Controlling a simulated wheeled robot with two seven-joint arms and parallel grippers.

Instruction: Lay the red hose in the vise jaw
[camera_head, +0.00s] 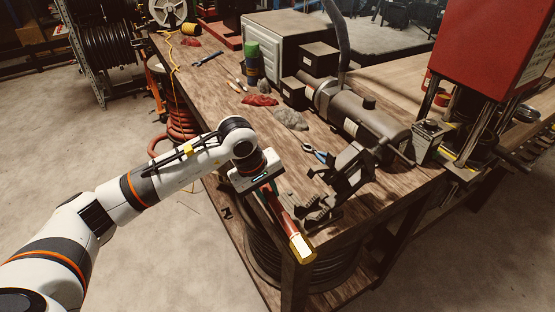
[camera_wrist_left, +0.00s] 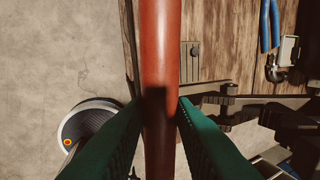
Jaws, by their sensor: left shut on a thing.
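The red hose (camera_head: 287,220) has a brass-coloured end fitting and slants beside the front left edge of the workbench in the head view. It also runs top to bottom through the left wrist view (camera_wrist_left: 160,60). My left gripper (camera_head: 268,185) is shut on the hose, its two green fingers (camera_wrist_left: 160,125) on either side of it. The dark metal vise (camera_head: 335,185) stands at the bench's front corner, just right of the hose. Its jaw lies close to the hose, but the hose appears outside it. My right gripper is in neither view.
The wooden workbench (camera_head: 225,100) carries blue-handled pliers (camera_head: 314,153), a red rag (camera_head: 259,100), a grey rag (camera_head: 290,119) and a grey cylindrical machine (camera_head: 365,122). A red press (camera_head: 490,60) stands at the right. Open floor (camera_head: 150,250) lies left of the bench.

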